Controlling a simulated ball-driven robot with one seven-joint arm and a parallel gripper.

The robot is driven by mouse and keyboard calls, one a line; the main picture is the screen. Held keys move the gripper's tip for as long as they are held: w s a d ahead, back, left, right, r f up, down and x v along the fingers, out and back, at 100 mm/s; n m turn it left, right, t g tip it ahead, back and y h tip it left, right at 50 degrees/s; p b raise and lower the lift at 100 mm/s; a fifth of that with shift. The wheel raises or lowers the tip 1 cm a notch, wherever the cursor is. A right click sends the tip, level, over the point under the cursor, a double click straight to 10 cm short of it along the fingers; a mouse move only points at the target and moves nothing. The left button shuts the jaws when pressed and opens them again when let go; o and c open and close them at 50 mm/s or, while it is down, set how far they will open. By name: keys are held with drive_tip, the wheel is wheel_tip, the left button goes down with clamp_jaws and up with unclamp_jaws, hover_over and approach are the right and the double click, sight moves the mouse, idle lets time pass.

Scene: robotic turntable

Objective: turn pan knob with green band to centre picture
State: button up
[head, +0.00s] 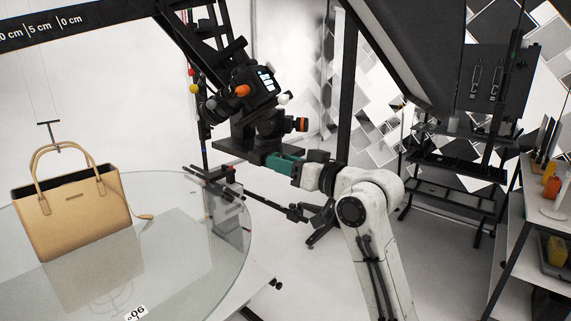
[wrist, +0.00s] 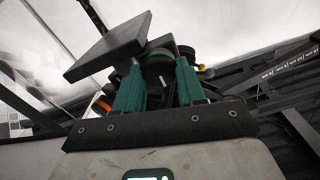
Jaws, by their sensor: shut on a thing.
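My gripper (head: 281,162) reaches up to the camera head from the lower right in the head view. Its teal fingers also show in the wrist view (wrist: 159,78). They are shut on a dark round pan knob (wrist: 157,66) with a greenish band and a small white mark. In the head view the gripped knob is hidden by the fingers. The camera (head: 262,84) sits on the pan head above, and its small lit screen is too small to read. A tan handbag (head: 82,212) stands on the glass turntable (head: 190,255) at the left.
An orange-ended knob (head: 301,124) sticks out right of the pan head, close above my gripper. A dark flat plate (wrist: 105,45) lies beside the fingers in the wrist view. A large dark softbox (head: 410,45) hangs at the upper right. A shelf (head: 505,215) stands at the right.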

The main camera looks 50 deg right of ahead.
drive_tip(key=shift+f+n+b, duration=0.15)
drive_tip(key=shift+n+b, duration=0.15)
drive_tip(key=shift+b, duration=0.2)
drive_tip(key=n+b, duration=0.6)
drive_tip(key=shift+n, duration=0.3)
idle(0.3)
drive_tip(key=o, duration=1.1)
drive_tip(key=shift+c, duration=0.2)
drive_tip(key=shift+s, duration=0.1)
drive_tip(key=s+b, duration=0.2)
drive_tip(key=s, duration=0.8)
drive_tip(key=shift+s+d, duration=0.15)
drive_tip(key=shift+s, duration=0.2)
